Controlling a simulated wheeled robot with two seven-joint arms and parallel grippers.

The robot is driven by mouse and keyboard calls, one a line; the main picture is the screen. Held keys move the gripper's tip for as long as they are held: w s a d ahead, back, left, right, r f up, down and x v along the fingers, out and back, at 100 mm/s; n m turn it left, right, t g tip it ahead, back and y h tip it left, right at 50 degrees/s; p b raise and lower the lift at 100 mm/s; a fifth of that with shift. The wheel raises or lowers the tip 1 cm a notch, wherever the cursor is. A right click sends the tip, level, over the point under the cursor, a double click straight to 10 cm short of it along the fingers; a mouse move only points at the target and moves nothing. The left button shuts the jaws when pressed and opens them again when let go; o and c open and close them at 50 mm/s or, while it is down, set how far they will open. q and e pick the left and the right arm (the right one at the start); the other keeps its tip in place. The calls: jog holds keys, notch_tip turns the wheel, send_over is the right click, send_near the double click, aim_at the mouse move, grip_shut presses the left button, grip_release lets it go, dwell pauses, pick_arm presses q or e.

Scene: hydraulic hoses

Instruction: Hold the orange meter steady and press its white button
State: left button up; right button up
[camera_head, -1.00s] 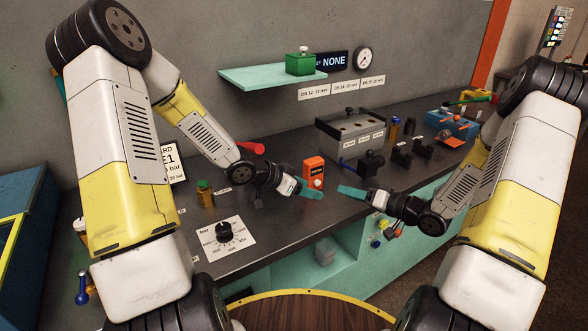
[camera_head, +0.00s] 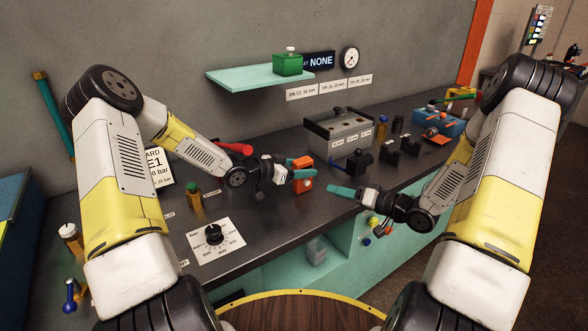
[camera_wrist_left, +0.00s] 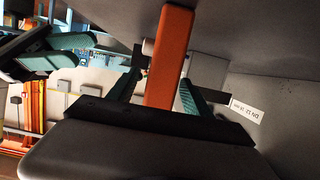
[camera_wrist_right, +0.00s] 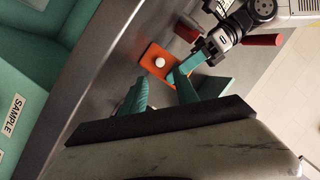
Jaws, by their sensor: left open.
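The orange meter (camera_head: 304,186) stands on the dark counter, with a round white button on its front face. The button (camera_wrist_right: 160,62) shows clearly in the right wrist view. My left gripper (camera_head: 302,168) is open, with one teal finger on each side of the meter. In the left wrist view the meter (camera_wrist_left: 170,60) rises between the fingers; I cannot tell whether they touch it. My right gripper (camera_head: 335,190) is in front and to the right of the meter, apart from it. Its two fingers (camera_wrist_right: 162,80) show a gap with nothing between them.
A red-handled part (camera_head: 234,148) lies behind my left wrist. A dial plate (camera_head: 215,240) lies at the front left. A teal shelf (camera_head: 258,77) hangs above.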

pick_arm(q)
jog(key=shift+w+d, duration=0.1)
jog(key=shift+c, duration=0.5)
grip_shut()
pick_arm(e)
grip_shut()
pick_arm(q)
jog(key=shift+f, duration=0.1)
dwell(1.2)
